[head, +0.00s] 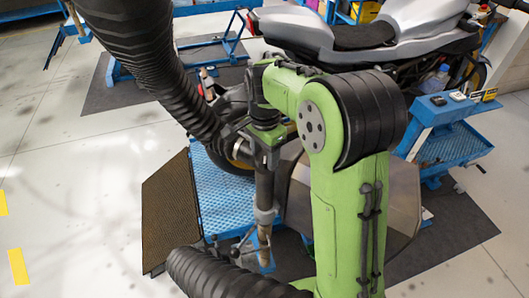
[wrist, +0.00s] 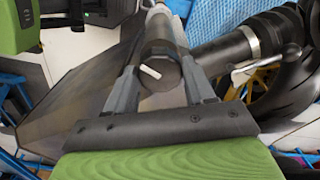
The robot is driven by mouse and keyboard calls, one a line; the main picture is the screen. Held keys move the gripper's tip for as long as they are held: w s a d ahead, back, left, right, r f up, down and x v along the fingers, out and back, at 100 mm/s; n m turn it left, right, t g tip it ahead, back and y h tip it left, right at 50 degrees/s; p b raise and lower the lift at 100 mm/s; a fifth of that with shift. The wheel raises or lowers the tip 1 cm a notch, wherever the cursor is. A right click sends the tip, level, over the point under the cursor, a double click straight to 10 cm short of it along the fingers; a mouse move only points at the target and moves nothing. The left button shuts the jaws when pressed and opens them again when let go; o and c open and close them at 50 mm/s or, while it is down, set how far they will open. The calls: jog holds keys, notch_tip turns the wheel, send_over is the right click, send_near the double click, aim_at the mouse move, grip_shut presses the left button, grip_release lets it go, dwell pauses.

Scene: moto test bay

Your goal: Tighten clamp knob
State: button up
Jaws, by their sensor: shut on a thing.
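The clamp knob (wrist: 166,80) is a dark round end with a short white mark on its face, seen in the wrist view. A grey cylindrical post (wrist: 160,35) runs away behind it. My gripper (wrist: 160,70) has one grey finger on each side of the knob and is shut on it. In the head view my gripper (head: 267,155) points down at the top of the upright post (head: 265,190); the knob is hidden there. Whether the knob has turned cannot be told.
A thick black ribbed hose (head: 135,60) hangs close to my arm; its end has a silver band (wrist: 250,42). The silver motorcycle (head: 350,35) stands on a blue platform (head: 222,195). A blue trolley (head: 450,145) is at right.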

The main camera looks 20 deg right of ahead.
aim_at(266, 157)
jog(key=shift+m, duration=0.6)
jog(key=o, duration=1)
jog(key=shift+d, duration=0.1)
jog(key=shift+o, duration=0.2)
notch_tip(266, 157, up, 16)
jog(key=p, duration=0.3)
jog(key=shift+s+f, duration=0.1)
jog(key=shift+s, duration=0.05)
